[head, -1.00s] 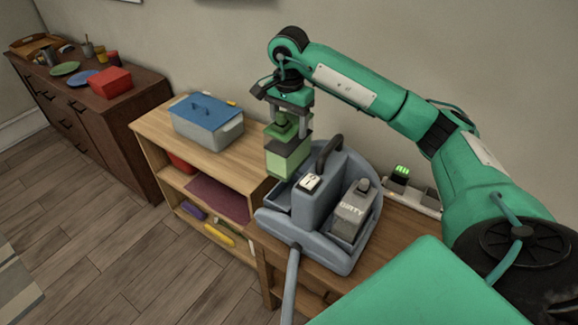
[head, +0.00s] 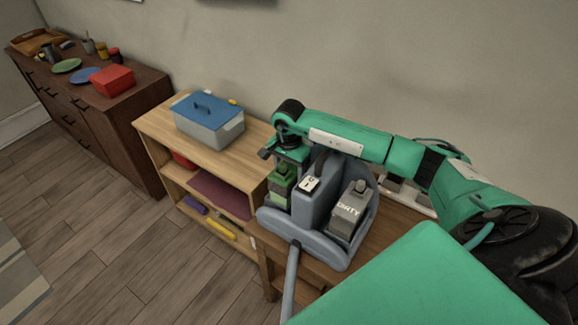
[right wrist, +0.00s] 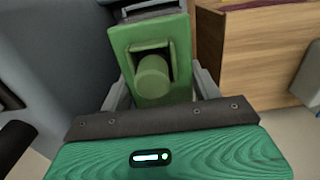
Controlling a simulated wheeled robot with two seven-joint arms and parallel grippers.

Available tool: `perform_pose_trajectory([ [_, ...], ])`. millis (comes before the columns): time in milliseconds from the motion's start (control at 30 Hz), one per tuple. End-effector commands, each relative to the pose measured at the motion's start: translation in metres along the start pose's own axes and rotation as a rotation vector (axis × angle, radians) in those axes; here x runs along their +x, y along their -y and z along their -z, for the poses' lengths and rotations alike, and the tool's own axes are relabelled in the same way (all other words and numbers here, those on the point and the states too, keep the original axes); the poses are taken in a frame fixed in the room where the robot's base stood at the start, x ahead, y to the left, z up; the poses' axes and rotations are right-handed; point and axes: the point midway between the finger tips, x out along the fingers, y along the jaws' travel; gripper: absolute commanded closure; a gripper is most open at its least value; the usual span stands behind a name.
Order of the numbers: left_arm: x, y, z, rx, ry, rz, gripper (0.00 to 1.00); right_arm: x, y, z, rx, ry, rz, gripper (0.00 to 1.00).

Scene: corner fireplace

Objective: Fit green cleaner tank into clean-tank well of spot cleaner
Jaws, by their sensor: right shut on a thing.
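The green cleaner tank (head: 281,184) is at the left side of the blue-grey spot cleaner (head: 309,205), low in the clean-tank well; the well walls hide its lower part. My right gripper (head: 290,158) is above it, pointing down, shut on the tank's top. In the right wrist view the green tank (right wrist: 152,75) shows its round cap between the fingers (right wrist: 160,95). I cannot tell whether the tank touches the well floor. The grey tank marked DIRTY (head: 346,212) stands in the cleaner's right side. My left gripper is not in view.
The cleaner stands on a wooden table (head: 380,240). To its left is a wooden shelf (head: 160,130) with a blue-lidded bin (head: 208,118). A dark cabinet (head: 130,120) with plates and a red box (head: 112,80) stands farther left. The wall is close behind.

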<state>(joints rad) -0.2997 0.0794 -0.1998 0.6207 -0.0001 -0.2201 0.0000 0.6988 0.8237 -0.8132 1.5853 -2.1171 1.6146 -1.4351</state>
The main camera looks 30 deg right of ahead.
Motion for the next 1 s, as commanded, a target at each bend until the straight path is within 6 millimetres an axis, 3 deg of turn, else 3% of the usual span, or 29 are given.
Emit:
perform_pose_trajectory([
  [367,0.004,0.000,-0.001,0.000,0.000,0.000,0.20,0.005,0.001,0.001,0.000,-0.002,0.004,0.96],
  [400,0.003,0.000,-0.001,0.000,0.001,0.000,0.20,0.005,0.000,0.001,0.000,-0.001,0.002,0.33],
  [500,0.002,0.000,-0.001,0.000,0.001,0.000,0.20,0.005,0.000,0.001,0.000,-0.001,0.002,0.15],
  [833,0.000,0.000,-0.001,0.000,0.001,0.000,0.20,0.003,0.000,0.000,0.000,-0.001,0.001,0.15],
  [1000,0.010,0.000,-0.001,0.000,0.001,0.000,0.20,-0.013,0.002,0.002,-0.001,-0.004,0.006,0.15],
])
